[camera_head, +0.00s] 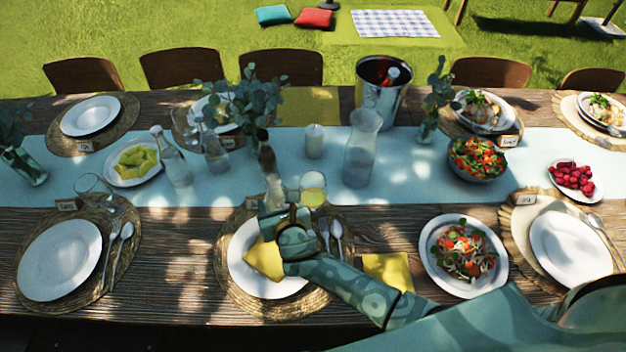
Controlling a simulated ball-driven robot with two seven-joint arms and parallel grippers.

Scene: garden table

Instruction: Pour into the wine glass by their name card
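My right gripper (285,214) reaches in from the right, over the far edge of the middle front plate (240,272). A bottle with a dark neck (266,158) and a paler lower part stands nearly upright just beyond it. The gripper overlaps the bottle's lower end; whether the fingers are closed on it is hidden. A glass with pale yellow contents (313,190) is just right of the bottle. A name card (253,203) stands left of the gripper, its writing unreadable. An empty-looking wine glass (93,188) stands by the left front setting's name card (69,204). My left gripper is not in view.
A glass carafe (361,150), candle (314,140) and ice bucket (382,88) stand beyond the gripper. A clear bottle (173,160) and yellow food plate (133,162) are left. A salad plate (463,256) lies right of my forearm. Bare wood shows between the front settings.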

